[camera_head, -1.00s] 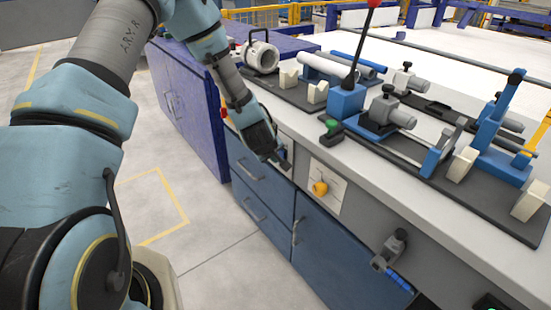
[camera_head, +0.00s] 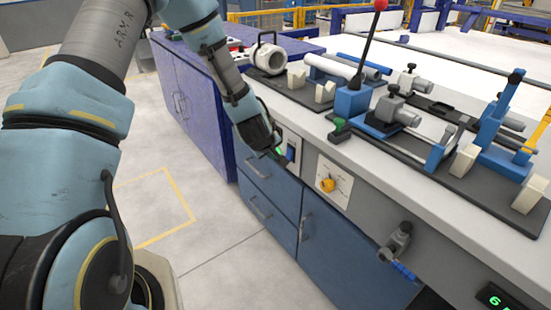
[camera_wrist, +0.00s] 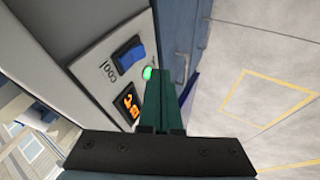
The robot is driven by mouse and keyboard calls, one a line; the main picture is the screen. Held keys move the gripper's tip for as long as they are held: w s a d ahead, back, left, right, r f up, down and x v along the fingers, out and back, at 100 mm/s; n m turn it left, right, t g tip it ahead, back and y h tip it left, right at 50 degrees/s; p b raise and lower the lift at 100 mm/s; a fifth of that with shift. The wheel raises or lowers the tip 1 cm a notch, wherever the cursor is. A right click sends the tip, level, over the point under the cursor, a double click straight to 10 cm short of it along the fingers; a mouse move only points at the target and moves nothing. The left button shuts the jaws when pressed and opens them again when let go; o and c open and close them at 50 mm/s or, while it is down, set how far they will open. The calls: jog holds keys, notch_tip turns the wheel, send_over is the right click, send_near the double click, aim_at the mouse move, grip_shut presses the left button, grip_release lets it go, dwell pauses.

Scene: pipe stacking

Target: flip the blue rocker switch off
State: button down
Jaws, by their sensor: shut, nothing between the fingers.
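The blue rocker switch (camera_wrist: 129,54) sits on a pale plate on the bench front, left of my fingertips in the wrist view. It also shows in the head view (camera_head: 291,150), just right of my gripper (camera_head: 280,160). My gripper (camera_wrist: 174,75) is shut and empty, its green fingers together. The fingertips are beside the plate, apart from the switch in the wrist view. A lit green lamp (camera_wrist: 148,73) sits between the switch and the fingers. I cannot tell which side of the rocker is pressed in.
An orange knob (camera_head: 327,185) and a grey clamp-like fitting (camera_head: 398,243) stick out from the bench front to the right. Blue drawers (camera_head: 268,185) lie below. The floor to the left is clear.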

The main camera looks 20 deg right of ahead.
jog(key=v, duration=0.8)
jog(key=shift+d+b, duration=0.2)
jog(key=shift+b, duration=0.15)
jog(key=shift+a+r+p, duration=0.1)
jog(key=shift+r+p, duration=0.15)
jog(key=shift+p, duration=0.7)
